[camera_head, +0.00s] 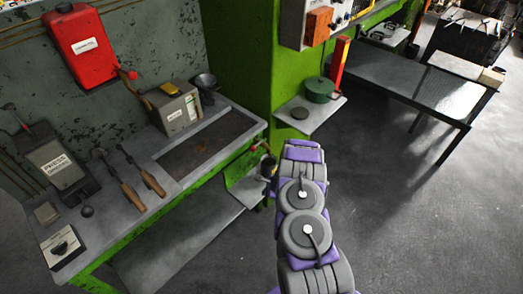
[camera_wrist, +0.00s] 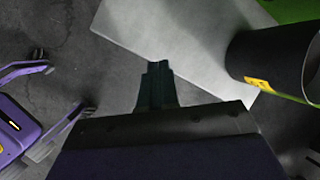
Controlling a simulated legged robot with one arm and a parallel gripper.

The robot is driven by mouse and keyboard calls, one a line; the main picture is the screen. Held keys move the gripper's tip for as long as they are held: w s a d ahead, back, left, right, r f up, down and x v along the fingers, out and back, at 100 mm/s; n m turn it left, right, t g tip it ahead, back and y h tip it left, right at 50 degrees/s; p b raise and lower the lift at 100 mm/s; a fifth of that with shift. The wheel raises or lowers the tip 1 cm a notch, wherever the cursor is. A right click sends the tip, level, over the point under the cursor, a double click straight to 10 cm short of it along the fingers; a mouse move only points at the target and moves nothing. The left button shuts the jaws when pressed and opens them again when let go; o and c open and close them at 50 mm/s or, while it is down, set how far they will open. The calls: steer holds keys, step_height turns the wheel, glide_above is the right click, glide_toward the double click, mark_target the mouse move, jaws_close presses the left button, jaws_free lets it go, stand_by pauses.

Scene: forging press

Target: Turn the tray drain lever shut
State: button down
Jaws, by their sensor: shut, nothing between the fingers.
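The tray (camera_head: 205,146) is a dark recessed pan in the top of the green-framed bench. At the bench's right end, a small reddish part (camera_head: 254,148) shows below the tray's corner. I cannot tell whether it is the drain lever, and no lever shows clearly in either view. My gripper (camera_wrist: 158,72) is shut and empty in the wrist view, over the grey floor beside a pale plate. A dark cylinder (camera_wrist: 272,58) with a yellow tag (camera_wrist: 258,84) stands to its right, apart from the fingers.
A low shelf (camera_head: 245,186) juts from the bench's right end near my arm. A green pot (camera_head: 320,90) stands on a side plate (camera_head: 309,115) by the green column (camera_head: 242,60). A red can (camera_head: 80,45) hangs on the wall. The floor at right is clear before a grey table (camera_head: 405,82).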

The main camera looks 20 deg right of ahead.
steer(key=w+d+r+m+t+y, duration=0.25)
steer(key=d+r+y, duration=0.2)
steer(key=r, duration=0.35)
steer(key=m+t+y+p, duration=0.1)
steer(key=m+t+y, duration=0.1)
steer(key=t+y, duration=0.2)
glide_toward(255, 149)
steer(key=b+x, duration=0.2)
steer(key=x, duration=0.4)
steer(key=shift+w+f, duration=0.3)
steer(key=shift+f, duration=0.15)
steer(key=shift+a+h, duration=0.2)
steer(key=shift+h, duration=0.05)
steer(key=shift+w+a, duration=0.4)
steer(key=shift+a, duration=0.05)
steer(key=shift+a+r, duration=0.1)
